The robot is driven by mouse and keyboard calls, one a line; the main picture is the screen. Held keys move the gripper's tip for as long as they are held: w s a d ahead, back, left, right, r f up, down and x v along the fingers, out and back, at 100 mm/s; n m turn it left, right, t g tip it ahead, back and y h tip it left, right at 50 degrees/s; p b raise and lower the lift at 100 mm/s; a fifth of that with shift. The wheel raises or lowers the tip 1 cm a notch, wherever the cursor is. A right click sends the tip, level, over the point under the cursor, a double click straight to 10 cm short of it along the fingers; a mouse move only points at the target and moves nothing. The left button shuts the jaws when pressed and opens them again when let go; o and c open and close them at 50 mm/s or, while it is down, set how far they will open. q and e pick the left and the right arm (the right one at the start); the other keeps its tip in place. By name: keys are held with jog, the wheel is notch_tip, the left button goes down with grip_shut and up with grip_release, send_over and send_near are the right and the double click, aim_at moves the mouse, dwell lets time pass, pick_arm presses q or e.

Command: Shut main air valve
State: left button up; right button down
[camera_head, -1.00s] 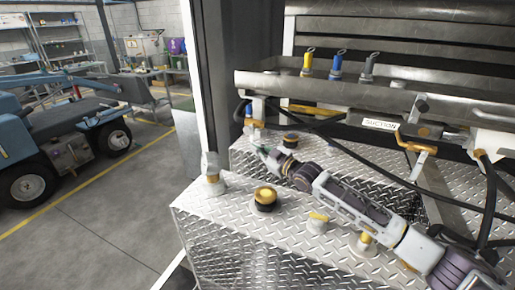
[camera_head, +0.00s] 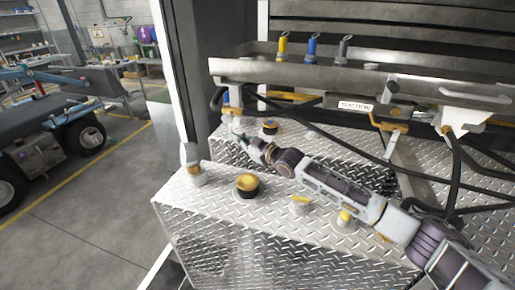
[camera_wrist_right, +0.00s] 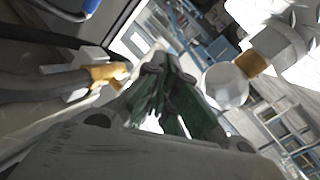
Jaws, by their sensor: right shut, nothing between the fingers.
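My right gripper (camera_head: 238,138) reaches in from the lower right, low over the diamond-plate tank top. Its dark green fingers (camera_wrist_right: 165,98) are shut and empty in the right wrist view. Just above it in the head view is a fitting with a yellow part (camera_head: 235,97) under the tray's left end. A yellow fitting on a dark hose (camera_wrist_right: 106,75) shows left of the fingers in the wrist view. A yellow lever (camera_head: 290,96) lies under the tray. I cannot tell which of these is the main air valve. My left gripper is not in view.
A metal tray (camera_head: 400,88) with yellow, blue and grey nozzles runs above the arm. A "SUCTION" label (camera_head: 356,106) and black hoses hang below it. A yellow-topped cap (camera_head: 247,184) and a white post (camera_head: 190,160) stand on the tank.

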jog(key=v, duration=1.1)
dwell(0.3)
